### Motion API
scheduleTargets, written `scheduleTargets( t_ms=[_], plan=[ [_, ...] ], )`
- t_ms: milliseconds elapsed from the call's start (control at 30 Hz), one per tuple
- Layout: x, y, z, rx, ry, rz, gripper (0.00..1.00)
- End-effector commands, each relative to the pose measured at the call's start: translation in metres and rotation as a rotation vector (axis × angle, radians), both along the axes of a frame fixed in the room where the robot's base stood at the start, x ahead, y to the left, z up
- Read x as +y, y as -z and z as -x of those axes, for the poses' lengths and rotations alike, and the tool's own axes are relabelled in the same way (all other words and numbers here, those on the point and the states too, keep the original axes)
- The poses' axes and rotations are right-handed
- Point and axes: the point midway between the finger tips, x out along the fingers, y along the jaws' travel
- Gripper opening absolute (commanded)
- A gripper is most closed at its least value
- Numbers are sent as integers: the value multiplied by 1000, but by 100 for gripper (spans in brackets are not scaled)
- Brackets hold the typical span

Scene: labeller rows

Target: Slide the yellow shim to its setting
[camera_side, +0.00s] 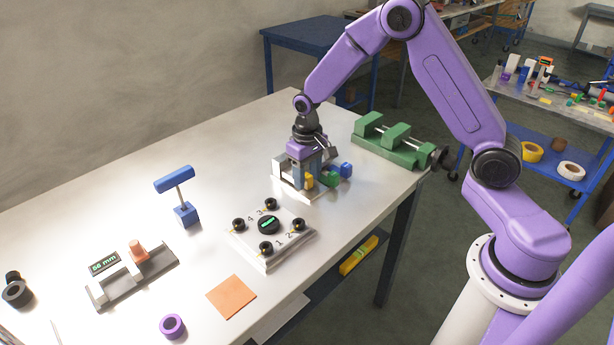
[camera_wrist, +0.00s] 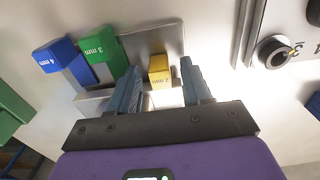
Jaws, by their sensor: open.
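The yellow shim (camera_wrist: 160,72), marked 2 mm, stands in the wrist view between the two fingers of my gripper (camera_wrist: 161,66). The fingers are apart, with a visible gap on each side of the shim. The shim's front end also shows in the side view (camera_side: 309,181), below my gripper (camera_side: 309,168). A green 3 mm shim (camera_wrist: 104,46) and a blue 4 mm shim (camera_wrist: 58,57) stand left of it in the wrist view. They share a grey metal holder (camera_wrist: 166,36) with it. The fingers partly hide the holder in the side view.
A white plate with several black knobs (camera_side: 262,251) lies close in front. A green vise (camera_side: 392,146) stands behind right. A gauge reading 56 mm (camera_side: 105,263), a blue T-handled tool (camera_side: 184,213), an orange square (camera_side: 231,296) and a purple ring (camera_side: 172,318) are spread leftward. The table's back left is clear.

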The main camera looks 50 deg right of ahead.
Motion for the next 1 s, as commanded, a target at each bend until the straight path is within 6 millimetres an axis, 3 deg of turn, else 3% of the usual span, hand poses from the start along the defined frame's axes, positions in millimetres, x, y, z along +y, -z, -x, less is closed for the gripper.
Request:
scheduleTargets(
  t_ms=[367,400,533,567,767,1000],
  plan=[
    [0,7,0,-2,-1,0,49],
    [0,7,0,-2,-1,0,46],
    [0,7,0,-1,-1,0,3],
    [0,7,0,-1,-1,0,0],
    [1,6,3,-1,-1,0,0],
    [1,6,29,1,-2,0,0]
  ],
)
